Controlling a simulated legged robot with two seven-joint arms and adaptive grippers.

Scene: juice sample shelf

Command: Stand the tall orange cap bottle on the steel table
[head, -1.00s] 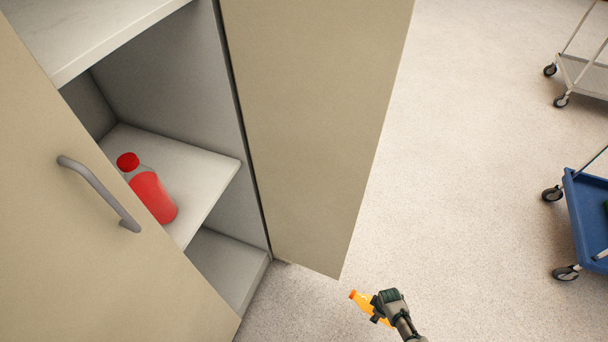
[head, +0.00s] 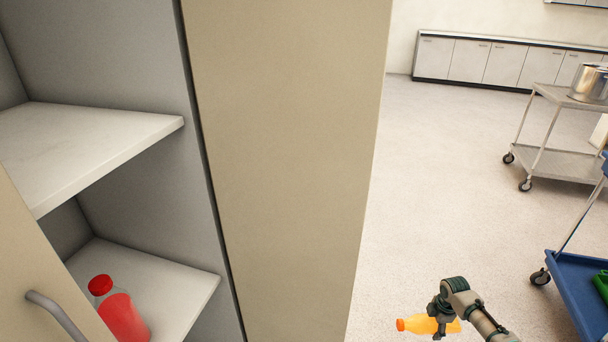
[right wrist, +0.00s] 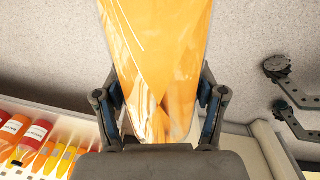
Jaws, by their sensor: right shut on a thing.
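The tall orange cap bottle (head: 415,324) is held lying nearly sideways in the head view, its cap pointing left. My right gripper (head: 439,322) is shut around its body, above the floor and to the right of the open cabinet door. In the right wrist view the orange bottle (right wrist: 160,60) fills the middle, with a gripper finger (right wrist: 108,112) on each side of it. A steel cart-like table (head: 555,163) with wheels stands at the far right of the head view, well apart from the bottle. My left gripper is not in view.
An open cabinet door (head: 280,170) stands between the shelf and my right arm. A red bottle (head: 122,318) stands on the lower shelf (head: 185,290). A blue cart (head: 575,275) is at the right. A metal pot (head: 590,84) sits on the steel table. Open floor (head: 450,200) lies between.

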